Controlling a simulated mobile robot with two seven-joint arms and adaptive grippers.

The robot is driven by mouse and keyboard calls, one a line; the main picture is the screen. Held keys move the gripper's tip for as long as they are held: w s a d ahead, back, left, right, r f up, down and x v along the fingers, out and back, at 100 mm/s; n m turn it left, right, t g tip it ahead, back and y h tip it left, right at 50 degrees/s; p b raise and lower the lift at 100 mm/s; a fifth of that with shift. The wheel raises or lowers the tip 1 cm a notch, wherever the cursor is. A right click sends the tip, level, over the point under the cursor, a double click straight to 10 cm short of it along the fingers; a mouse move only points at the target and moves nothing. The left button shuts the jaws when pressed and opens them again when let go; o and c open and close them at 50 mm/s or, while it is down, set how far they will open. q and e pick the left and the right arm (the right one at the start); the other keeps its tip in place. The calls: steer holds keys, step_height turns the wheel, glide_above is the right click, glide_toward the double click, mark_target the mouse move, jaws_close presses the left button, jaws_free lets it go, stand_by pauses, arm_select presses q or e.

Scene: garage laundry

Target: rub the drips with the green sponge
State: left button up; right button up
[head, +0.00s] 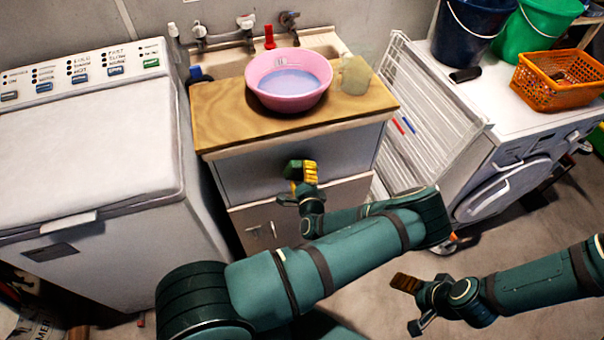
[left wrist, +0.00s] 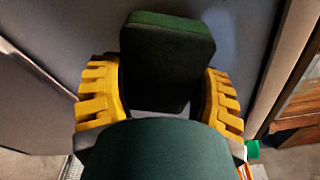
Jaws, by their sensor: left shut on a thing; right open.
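My left gripper (head: 301,174) is in front of the grey front of the sink cabinet (head: 240,172), below its wooden top. Its yellow fingers are shut on the green sponge (head: 293,168). In the left wrist view, the sponge (left wrist: 167,60) stands between the two yellow fingers of the left gripper (left wrist: 163,98), with a grey panel behind it. I cannot tell whether the sponge touches the panel. I cannot make out any drips in either view. My right gripper (head: 409,306) is open and empty, over the floor at the lower right.
A pink basin (head: 290,100) of water and a clear jug (head: 355,76) stand on the wooden top (head: 222,118). A white washer (head: 90,150) is at left. A white drying rack (head: 425,105) leans at right, beside a machine bearing buckets and an orange basket (head: 545,92).

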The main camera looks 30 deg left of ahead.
arm_select(q)
steer(key=shift+x, duration=1)
stand_by(0.3)
steer(key=shift+w+d, duration=1.25)
steer(key=shift+w, duration=0.15)
steer(key=shift+r+p, duration=0.1)
steer(key=shift+p, duration=0.2)
steer(key=shift+s+a+p, duration=1.25)
steer(key=shift+s+a, duration=0.15)
steer(key=shift+s, duration=0.15)
steer(key=p+v, duration=0.2)
steer(key=v, duration=0.4)
steer(key=shift+w+d+f, duration=0.2)
steer(key=shift+w+d, duration=0.05)
steer(key=shift+d, duration=0.1)
